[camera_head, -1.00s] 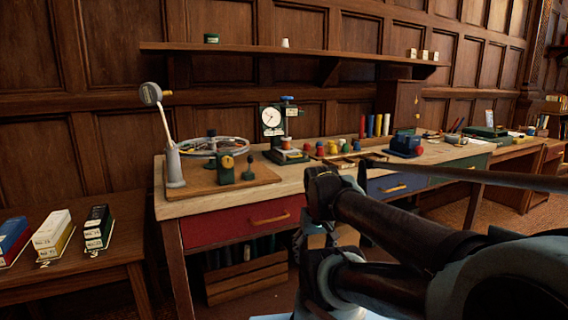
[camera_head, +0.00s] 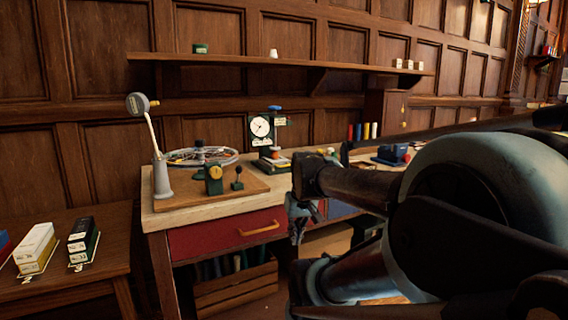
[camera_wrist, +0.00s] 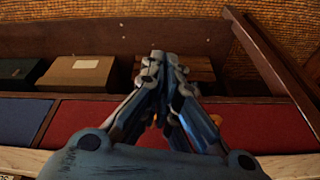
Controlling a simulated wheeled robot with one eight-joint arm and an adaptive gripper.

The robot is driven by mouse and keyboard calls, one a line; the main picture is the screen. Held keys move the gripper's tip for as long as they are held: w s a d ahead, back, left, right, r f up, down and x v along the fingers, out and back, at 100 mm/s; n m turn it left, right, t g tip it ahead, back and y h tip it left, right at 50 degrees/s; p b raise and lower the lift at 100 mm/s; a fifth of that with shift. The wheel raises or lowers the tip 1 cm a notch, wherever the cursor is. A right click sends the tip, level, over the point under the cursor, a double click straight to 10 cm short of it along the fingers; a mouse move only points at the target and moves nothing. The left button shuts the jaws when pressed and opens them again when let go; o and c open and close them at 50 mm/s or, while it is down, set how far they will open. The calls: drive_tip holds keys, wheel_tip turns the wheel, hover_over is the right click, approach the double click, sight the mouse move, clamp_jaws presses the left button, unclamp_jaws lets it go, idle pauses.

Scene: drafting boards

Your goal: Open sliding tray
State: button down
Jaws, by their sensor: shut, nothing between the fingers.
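The red drawer (camera_head: 205,240) sits shut under the light wooden bench top, with a long wooden handle (camera_head: 260,229) on its front. In the head view my gripper (camera_head: 299,222) is at the right end of the red drawer, to the right of the handle, partly hidden by my arm. In the wrist view the red drawer front (camera_wrist: 258,127) lies behind my gripper (camera_wrist: 164,62), whose fingers are shut and empty.
A blue drawer (camera_head: 340,209) adjoins the red one. A slatted wooden crate (camera_head: 235,290) stands beneath the bench. A dial gauge (camera_head: 261,128) and a wheel (camera_head: 203,156) stand on top. A lower side table (camera_head: 75,212) holds boxes at left. My arm blocks the right side.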

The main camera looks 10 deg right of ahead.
sight(282, 162)
drive_tip(key=w+r, duration=0.4)
drive_tip(key=w, duration=0.2)
drive_tip(key=w+d+r+n+t+y, duration=0.1)
drive_tip(key=w+r, duration=0.3)
drive_tip(key=w, duration=0.2)
drive_tip(key=w+r+t, duration=0.1)
drive_tip(key=w+r, duration=0.3)
drive_tip(key=w, duration=0.2)
drive_tip(key=shift+w+d+r+n, duration=0.15)
drive_tip(key=shift+w+r+n, duration=0.15)
drive_tip(key=shift+w, duration=0.1)
drive_tip(key=w+d+r+n+t+y, duration=0.1)
drive_tip(key=w+d+r, duration=0.25)
drive_tip(key=w, duration=0.45)
drive_tip(key=w+d+r+t, duration=0.2)
drive_tip(key=w+r, duration=0.2)
drive_tip(key=w, duration=0.5)
drive_tip(key=x, duration=1)
drive_tip(key=shift+s, duration=0.1)
drive_tip(key=s+d, duration=0.1)
drive_tip(key=s, duration=0.3)
drive_tip(key=s+d, duration=0.1)
drive_tip(key=s, duration=0.3)
drive_tip(key=s+d, duration=0.2)
drive_tip(key=s, duration=0.2)
drive_tip(key=shift+s, duration=0.2)
